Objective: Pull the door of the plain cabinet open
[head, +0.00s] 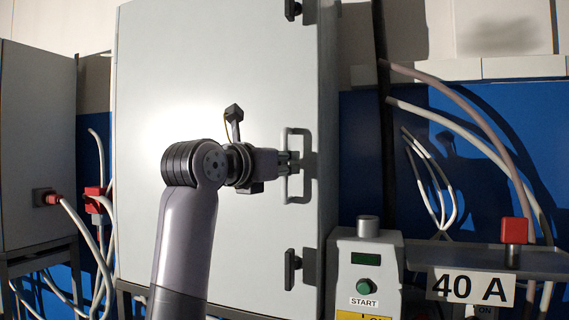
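The plain cabinet (215,60) is a tall light-grey box in the middle of the head view. Its front door looks closed, flush with the body. A grey vertical bar handle (297,132) sits near the door's right edge.
Black fittings (290,269) sit above and below the handle. A control box (366,262) with a green START button stands at the lower right, beside a "40 A" sign (470,287). Hoses (470,112) hang at the right. Another grey cabinet (35,140) stands at the left.

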